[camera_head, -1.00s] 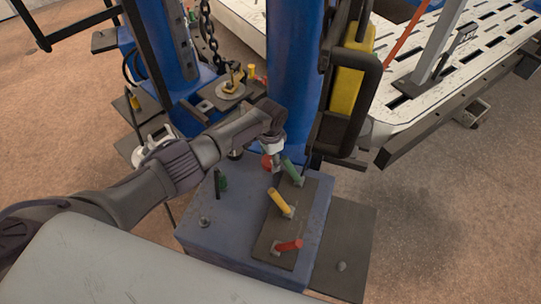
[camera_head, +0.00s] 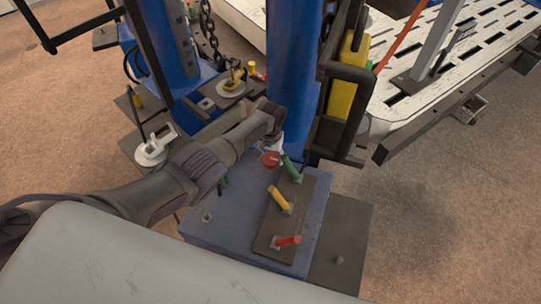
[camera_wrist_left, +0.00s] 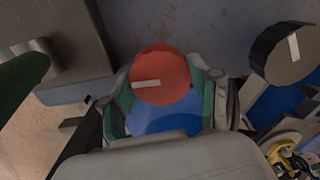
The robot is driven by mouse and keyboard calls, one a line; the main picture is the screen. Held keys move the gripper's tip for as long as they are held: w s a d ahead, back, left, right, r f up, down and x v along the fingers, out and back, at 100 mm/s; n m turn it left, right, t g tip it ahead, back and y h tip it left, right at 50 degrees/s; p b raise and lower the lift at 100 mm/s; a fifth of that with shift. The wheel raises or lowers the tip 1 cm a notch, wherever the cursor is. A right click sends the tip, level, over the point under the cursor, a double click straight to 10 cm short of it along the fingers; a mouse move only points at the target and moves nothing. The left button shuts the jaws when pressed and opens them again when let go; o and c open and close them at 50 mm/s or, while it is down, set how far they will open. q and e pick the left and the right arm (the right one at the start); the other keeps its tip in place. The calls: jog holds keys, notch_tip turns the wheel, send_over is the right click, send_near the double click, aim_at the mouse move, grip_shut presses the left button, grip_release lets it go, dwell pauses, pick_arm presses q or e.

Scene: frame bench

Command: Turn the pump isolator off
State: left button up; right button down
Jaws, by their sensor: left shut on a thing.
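A round red knob (camera_wrist_left: 160,72) with a white pointer mark sits in the middle of the left wrist view. The mark lies nearly level in that picture. I take this knob as the pump isolator; no label is readable. In the head view the red knob (camera_head: 270,159) shows at the back of the blue-grey bench box, just below my left gripper (camera_head: 277,146). My left gripper (camera_wrist_left: 162,98) is shut on the red knob, with a finger at each side. The fingertips are partly hidden in the head view. My right gripper is not in view.
A dark knob (camera_wrist_left: 284,55) with a white mark stands right of the red one. Green (camera_head: 291,168), yellow (camera_head: 279,198) and red (camera_head: 288,241) levers stand on a dark plate beside it. A blue column (camera_head: 293,70) rises close behind.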

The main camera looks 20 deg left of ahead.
aim_at(270, 158)
pick_arm(q)
jog(key=shift+w+r+n, duration=0.1)
jog(key=shift+n, duration=0.3)
jog(key=o, duration=1)
jog(key=shift+o, duration=0.8)
notch_tip(270, 158, up, 12)
